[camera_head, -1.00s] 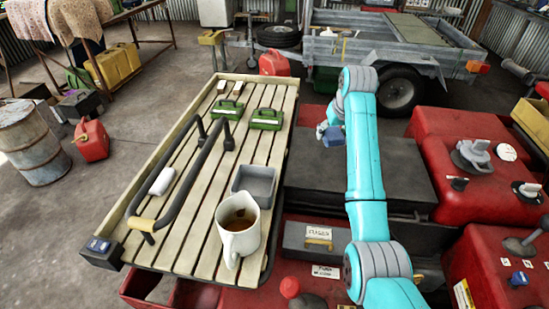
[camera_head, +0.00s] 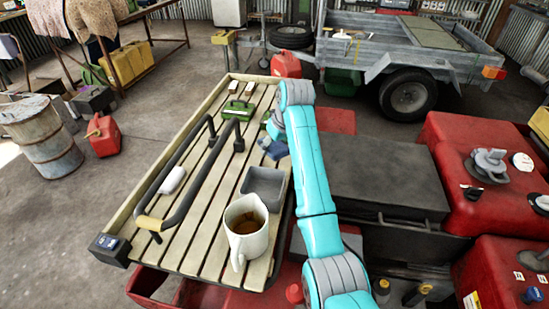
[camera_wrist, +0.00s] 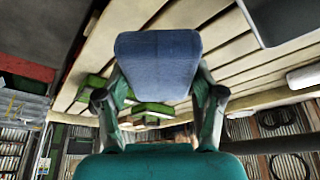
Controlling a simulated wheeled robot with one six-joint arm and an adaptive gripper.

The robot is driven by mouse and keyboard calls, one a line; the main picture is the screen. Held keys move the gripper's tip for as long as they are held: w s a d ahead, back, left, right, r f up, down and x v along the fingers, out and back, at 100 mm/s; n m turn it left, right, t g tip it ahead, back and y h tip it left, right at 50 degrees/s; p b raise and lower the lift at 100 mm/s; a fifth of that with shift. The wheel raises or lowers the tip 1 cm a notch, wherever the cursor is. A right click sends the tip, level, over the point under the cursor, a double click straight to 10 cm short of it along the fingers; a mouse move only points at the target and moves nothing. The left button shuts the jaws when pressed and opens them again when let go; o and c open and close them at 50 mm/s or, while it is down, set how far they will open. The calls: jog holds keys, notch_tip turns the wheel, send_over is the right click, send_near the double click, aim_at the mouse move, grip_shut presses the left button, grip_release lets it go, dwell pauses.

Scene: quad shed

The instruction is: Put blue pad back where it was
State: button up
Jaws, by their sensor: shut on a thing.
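The blue pad (camera_head: 274,150) is in my gripper (camera_head: 267,146), above the right edge of the slatted wooden rack (camera_head: 196,235). In the wrist view the pad (camera_wrist: 158,62) fills the space between the two fingers, which are shut on its sides. The pad is held clear of the slats, beyond the grey tray. My arm comes in from the lower right and hides part of the rack's right edge.
On the rack are a grey tray (camera_head: 264,186), a mug with brown liquid (camera_head: 243,228), a white roll (camera_head: 173,181), a black handlebar (camera_head: 187,203) and green items (camera_head: 237,111). A dark flat surface (camera_head: 390,180) lies to the right. Bare slats show between them.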

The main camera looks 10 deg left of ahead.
jog(key=shift+f, duration=2.55)
jog(key=shift+f, duration=0.2)
jog(key=o, duration=1.2)
jog(key=shift+r, duration=0.1)
jog(key=v, duration=1.2)
jog(key=shift+r, duration=0.1)
